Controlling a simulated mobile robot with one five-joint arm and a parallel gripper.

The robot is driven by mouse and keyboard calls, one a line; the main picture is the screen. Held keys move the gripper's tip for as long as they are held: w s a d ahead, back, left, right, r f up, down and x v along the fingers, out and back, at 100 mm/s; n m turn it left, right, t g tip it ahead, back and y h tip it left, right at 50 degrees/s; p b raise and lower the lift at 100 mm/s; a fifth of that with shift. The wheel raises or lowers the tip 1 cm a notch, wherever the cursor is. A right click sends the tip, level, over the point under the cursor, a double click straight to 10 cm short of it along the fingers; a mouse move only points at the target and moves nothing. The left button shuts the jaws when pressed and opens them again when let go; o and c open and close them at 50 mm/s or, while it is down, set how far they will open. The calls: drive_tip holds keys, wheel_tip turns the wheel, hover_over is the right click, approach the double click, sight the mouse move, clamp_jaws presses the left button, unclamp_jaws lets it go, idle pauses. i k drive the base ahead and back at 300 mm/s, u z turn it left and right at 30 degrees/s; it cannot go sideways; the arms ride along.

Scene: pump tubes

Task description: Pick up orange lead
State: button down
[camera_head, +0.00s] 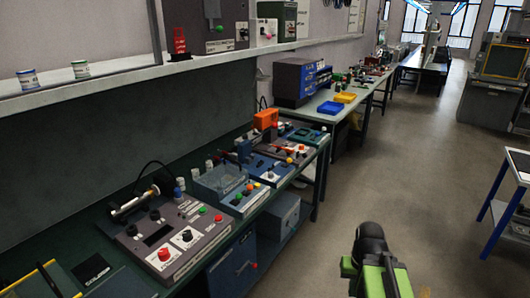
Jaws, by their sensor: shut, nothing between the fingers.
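I cannot make out an orange lead for certain. A bright orange box-like thing (265,120) stands at the back of the green workbench, left of centre. Small orange-red parts (290,150) lie on the blue unit in front of it, too small to tell what they are. A green and black part of my own arm shows at the bottom, right of centre, over the open floor and well apart from the bench. No gripper fingers can be made out.
The green workbench (110,220) carries a grey control box (170,245) with knobs and a clear-topped unit (220,182). A shelf (120,78) runs above it. A blue-legged table (505,208) stands at the right. The grey floor (420,165) between them is clear.

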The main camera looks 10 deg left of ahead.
sight(290, 151)
drive_tip(key=u, duration=0.4)
drive_tip(key=i, duration=1)
drive_tip(key=u, duration=0.2)
drive_tip(key=k, duration=0.6)
drive_tip(key=u, duration=3.85)
drive_tip(key=k, duration=2.3)
